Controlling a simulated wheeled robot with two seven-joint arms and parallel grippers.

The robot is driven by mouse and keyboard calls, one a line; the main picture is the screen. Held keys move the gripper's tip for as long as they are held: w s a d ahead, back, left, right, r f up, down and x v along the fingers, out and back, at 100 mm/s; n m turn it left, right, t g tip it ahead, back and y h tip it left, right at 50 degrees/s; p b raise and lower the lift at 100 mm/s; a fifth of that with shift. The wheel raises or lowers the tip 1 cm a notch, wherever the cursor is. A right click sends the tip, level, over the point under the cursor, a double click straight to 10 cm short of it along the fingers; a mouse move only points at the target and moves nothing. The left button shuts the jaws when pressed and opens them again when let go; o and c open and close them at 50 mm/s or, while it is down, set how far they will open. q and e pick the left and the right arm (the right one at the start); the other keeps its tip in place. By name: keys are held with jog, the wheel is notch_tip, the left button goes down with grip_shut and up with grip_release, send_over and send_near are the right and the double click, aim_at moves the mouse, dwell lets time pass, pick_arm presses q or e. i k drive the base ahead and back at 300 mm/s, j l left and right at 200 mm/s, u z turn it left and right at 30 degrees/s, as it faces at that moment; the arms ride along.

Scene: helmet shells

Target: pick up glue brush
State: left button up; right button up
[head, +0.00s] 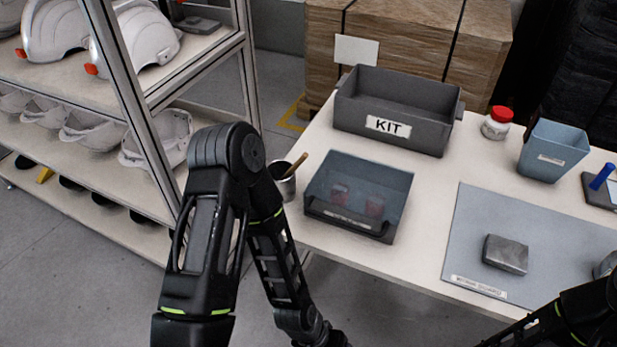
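What looks like the glue brush shows as a brown wooden handle (298,163) leaning out of a small grey metal pot (288,188) at the table's left edge. The brush's lower end is hidden inside the pot. My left arm bends up in front of the table's left side, partly covers the pot, and runs down out of the bottom edge, so its gripper is out of sight. My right arm enters at the bottom right corner, and its gripper is also out of sight.
A clear blue-grey bin (398,190) with red items stands right of the pot. Behind it is a grey KIT box (355,122). A grey mat (560,228) bears a grey block (505,254). A red-lidded jar (496,123) and blue bin (553,150) stand behind. A helmet shelf (95,188) is left.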

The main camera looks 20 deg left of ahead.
aim_at(305, 156)
jog(key=u, duration=1)
jog(key=k+j, duration=0.1)
jog(key=j, duration=0.4)
jog(key=k+j+u, duration=0.1)
jog(key=j, duration=0.35)
jog(key=k+j, duration=0.1)
jog(key=j, duration=0.4)
jog(key=k+j+u, duration=0.15)
jog(key=j, duration=0.35)
